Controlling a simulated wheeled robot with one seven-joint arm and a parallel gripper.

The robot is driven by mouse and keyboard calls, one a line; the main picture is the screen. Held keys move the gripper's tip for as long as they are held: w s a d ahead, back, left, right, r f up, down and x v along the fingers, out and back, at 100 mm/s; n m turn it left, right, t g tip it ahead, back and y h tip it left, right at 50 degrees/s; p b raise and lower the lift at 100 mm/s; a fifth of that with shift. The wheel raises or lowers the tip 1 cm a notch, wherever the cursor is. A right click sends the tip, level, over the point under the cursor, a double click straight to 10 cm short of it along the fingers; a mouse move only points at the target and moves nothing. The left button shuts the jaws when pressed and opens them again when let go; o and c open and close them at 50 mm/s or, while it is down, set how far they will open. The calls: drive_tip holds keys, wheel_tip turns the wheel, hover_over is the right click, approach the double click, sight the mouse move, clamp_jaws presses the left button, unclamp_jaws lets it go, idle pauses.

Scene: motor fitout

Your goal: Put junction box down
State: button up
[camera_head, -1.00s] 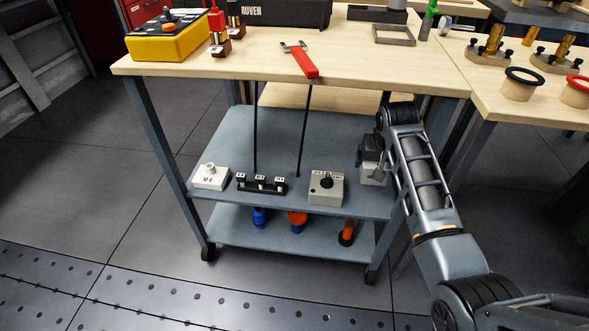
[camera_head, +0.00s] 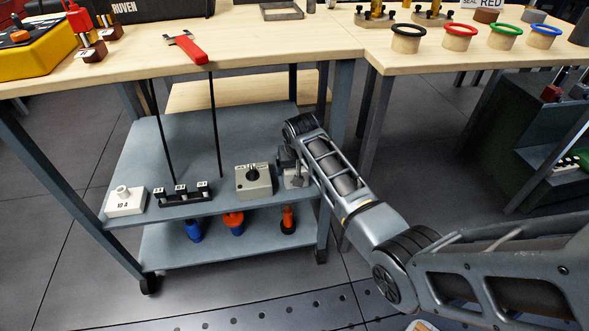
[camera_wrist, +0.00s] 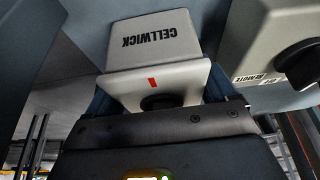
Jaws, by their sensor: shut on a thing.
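A pale grey box marked CELLWICK (camera_wrist: 150,43), which I take for the junction box, is between the jaws of my gripper in the wrist view. My gripper (camera_head: 287,160) is shut on it. In the head view the grey box (camera_head: 297,179) is at the right end of the trolley's middle shelf (camera_head: 195,140), partly hidden by my gripper. I cannot tell whether its base touches the shelf. A grey switch box with a black knob (camera_head: 254,181) stands close on its left; it also shows in the wrist view (camera_wrist: 262,45).
A black terminal block (camera_head: 182,194) and a white box marked 10 A (camera_head: 125,201) stand further left on the shelf. The shelf behind them is mostly clear. A trolley leg (camera_head: 343,110) rises near my arm. The wooden worktop (camera_head: 250,45) overhangs the shelf's rear.

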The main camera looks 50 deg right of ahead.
drive_tip(key=shift+f, duration=0.1)
drive_tip(key=o, duration=1.1)
drive_tip(key=p+v, duration=0.4)
drive_tip(key=v, duration=0.8)
drive_tip(key=shift+s, duration=0.1)
